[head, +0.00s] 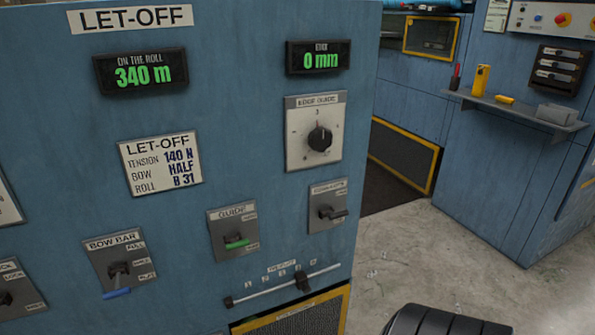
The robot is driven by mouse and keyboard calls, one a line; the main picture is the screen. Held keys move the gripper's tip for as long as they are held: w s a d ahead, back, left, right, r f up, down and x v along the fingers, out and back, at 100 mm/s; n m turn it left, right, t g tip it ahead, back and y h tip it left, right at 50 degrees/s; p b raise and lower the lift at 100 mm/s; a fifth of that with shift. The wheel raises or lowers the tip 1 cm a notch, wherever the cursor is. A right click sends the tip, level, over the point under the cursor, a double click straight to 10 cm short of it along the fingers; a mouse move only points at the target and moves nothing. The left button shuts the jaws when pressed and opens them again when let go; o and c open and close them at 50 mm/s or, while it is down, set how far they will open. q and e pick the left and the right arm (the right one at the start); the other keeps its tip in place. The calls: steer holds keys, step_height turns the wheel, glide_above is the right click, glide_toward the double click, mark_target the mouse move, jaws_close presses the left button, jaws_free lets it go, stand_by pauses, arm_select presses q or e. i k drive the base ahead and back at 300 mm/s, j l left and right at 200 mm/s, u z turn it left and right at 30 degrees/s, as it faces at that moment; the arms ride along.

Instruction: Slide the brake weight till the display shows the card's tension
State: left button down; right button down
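The blue let-off panel (60,120) fills the left and middle of the head view. Its card (162,163) reads tension 140 N, bow half, roll B 31. Low on the panel, a pale slanted rail (268,290) carries a dark sliding block (302,281), right of the rail's middle, which looks like the brake weight. The small scale marks above it are too small to read surely. The two lit displays show 340 m on the roll (141,72) and 0 mm for the edge (318,57). No tension reading shows.
A shelf (520,112) with small items juts out at right. Grey floor (440,255) is open between.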

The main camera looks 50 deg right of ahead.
mark_target(301, 278)
steer(key=z, duration=1.8)
